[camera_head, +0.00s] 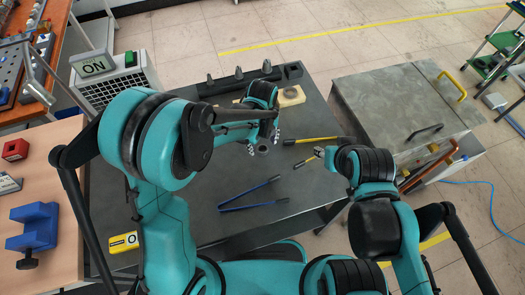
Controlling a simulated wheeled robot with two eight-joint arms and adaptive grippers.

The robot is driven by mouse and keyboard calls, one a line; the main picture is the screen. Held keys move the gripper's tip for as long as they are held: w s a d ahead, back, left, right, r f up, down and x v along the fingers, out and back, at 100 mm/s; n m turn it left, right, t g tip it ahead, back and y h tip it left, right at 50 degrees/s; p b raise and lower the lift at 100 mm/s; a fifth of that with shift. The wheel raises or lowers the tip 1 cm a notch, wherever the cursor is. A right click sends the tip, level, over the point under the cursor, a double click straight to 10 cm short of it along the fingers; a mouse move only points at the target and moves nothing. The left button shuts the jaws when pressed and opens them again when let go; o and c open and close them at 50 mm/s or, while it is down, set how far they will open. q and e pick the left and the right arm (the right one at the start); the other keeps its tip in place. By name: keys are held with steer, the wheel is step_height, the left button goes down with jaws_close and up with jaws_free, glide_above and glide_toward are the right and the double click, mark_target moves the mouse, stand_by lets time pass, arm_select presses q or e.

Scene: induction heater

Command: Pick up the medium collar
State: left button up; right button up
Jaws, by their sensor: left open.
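A small dark ring-shaped collar (262,149) is on the dark grey table (235,172). I cannot tell its size class from this view. My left gripper (263,141) points down at the collar, with its open fingers close around or just above it; contact cannot be made out. My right gripper (322,154) is over the table's right side, beside the yellow-handled tool, and its fingers are too small to read. A pale block with a round hole (290,96) sits farther back and may hold another part.
Blue-handled tongs (250,195) and a yellow-handled tool (310,140) lie on the table. A black rack with cone-shaped pieces (238,80) and a dark block (292,70) stand at the back. A grey metal cabinet (385,100) is at right; a blue vise (33,228) is at left.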

arm_select(q)
step_height(320, 180, down, 2)
steer(key=shift+f, duration=0.15)
steer(key=c, duration=1.3)
